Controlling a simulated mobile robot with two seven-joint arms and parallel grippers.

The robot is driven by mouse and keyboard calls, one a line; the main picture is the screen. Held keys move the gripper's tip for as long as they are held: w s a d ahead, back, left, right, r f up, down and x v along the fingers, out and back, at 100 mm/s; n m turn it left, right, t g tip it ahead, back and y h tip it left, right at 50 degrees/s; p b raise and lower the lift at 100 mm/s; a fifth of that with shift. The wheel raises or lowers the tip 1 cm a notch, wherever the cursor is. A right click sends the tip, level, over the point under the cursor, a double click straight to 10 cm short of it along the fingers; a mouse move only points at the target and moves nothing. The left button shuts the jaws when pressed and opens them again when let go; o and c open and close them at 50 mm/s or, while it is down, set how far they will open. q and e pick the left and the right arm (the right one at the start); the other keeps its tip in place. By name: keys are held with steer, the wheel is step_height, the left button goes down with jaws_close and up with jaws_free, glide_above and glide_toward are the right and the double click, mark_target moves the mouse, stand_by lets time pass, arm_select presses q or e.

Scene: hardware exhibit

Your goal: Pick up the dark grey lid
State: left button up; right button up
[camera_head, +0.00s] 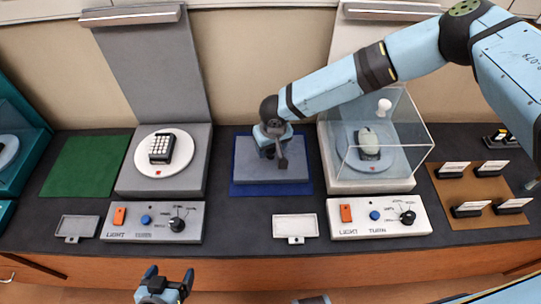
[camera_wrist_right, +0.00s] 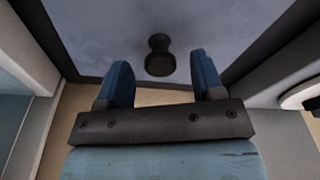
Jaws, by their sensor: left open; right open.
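A grey slab (camera_head: 262,173), which appears to be the dark grey lid, lies on the blue mat (camera_head: 236,188) in the middle of the counter in the head view. In the right wrist view the lid (camera_wrist_right: 100,35) fills the upper part, with a dark round knob (camera_wrist_right: 160,55) standing on it. My right gripper (camera_head: 272,150) is above the lid, open and empty. Its fingertips (camera_wrist_right: 163,75) point toward the knob, one to each side in the picture; contact cannot be told. My left gripper (camera_head: 167,280) is open and empty in front of the counter.
Right of the lid stands a clear case (camera_head: 405,140) on a white base. Left is a grey plinth (camera_head: 130,182) with a turntable and keypad. Control boxes (camera_head: 152,234) (camera_head: 378,229) line the front. A brown mat (camera_head: 450,198) with label stands is at the right; a green mat (camera_head: 85,168) is bare.

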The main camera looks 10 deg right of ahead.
steer(key=shift+w+f, duration=0.2)
steer(key=shift+f, duration=0.9)
steer(key=c, duration=1.1)
steer(key=shift+o, duration=0.2)
steer(key=shift+r, duration=0.15)
step_height(320, 180, up, 20)
steer(key=shift+s, duration=0.1)
